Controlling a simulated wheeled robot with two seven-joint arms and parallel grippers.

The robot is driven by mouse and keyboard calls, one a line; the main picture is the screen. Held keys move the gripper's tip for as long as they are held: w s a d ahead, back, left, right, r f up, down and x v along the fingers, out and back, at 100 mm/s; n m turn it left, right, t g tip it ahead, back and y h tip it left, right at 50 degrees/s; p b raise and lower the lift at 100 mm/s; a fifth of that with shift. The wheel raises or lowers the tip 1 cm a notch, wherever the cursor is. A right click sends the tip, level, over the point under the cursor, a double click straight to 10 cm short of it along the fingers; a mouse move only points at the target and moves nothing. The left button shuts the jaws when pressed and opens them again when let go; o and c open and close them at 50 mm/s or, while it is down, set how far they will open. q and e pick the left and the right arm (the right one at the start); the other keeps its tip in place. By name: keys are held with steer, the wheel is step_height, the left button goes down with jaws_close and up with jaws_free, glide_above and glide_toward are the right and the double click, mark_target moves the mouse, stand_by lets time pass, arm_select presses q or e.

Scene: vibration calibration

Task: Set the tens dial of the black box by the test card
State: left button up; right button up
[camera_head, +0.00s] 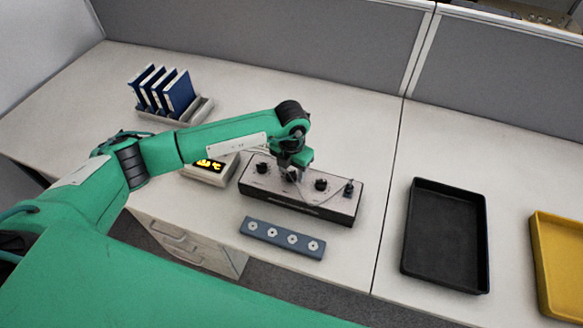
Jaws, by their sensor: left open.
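The black box (330,206) with a pale top panel stands on the desk in the middle of the head view. Dark dials show on its top: one at the left (262,168) and one right of the gripper (321,184). A small upright part (348,189) stands at its right end. My left gripper (291,176) points down over the middle of the top panel and is open. It hides part of the panel; I cannot tell whether it touches a dial. I cannot make out a test card. My right gripper is not in view.
A device with a lit yellow display (209,166) stands left of the box. A blue-grey strip with several round white pieces (283,238) lies in front. Blue binders (180,92) stand in a rack at the back left. A black tray (446,236) and a yellow tray (560,262) lie right.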

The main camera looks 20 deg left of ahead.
arm_select(q)
steer(key=shift+f, duration=0.1)
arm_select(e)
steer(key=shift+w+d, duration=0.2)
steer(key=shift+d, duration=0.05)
arm_select(q)
steer(key=c, duration=1)
steer(key=shift+n, duration=0.3)
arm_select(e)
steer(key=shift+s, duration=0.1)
